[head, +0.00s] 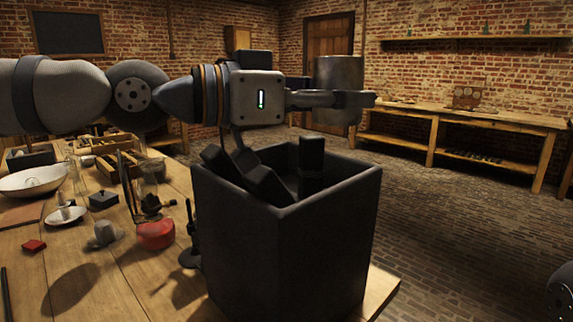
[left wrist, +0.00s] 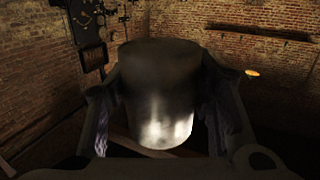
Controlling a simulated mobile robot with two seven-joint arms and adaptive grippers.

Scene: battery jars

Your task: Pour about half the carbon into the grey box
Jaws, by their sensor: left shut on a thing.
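My left gripper (head: 345,99) comes in from the left and is shut on a metal cylindrical vessel (head: 338,72). The vessel also shows between the fingers in the left wrist view (left wrist: 160,95). It looks upright and is held above the far right part of a large dark grey box (head: 285,235), apart from it. The vessel's contents are hidden, so I cannot see any carbon in it. Several black bars (head: 311,160) stand or lean inside the open box; its floor is hidden. My right gripper is not in view.
The box stands at the right end of a wooden table (head: 90,275). To its left are a red round object (head: 156,234), a black stand (head: 190,245), a white bowl (head: 32,180) and a small dark box (head: 103,200). A workbench (head: 470,120) stands along the far wall.

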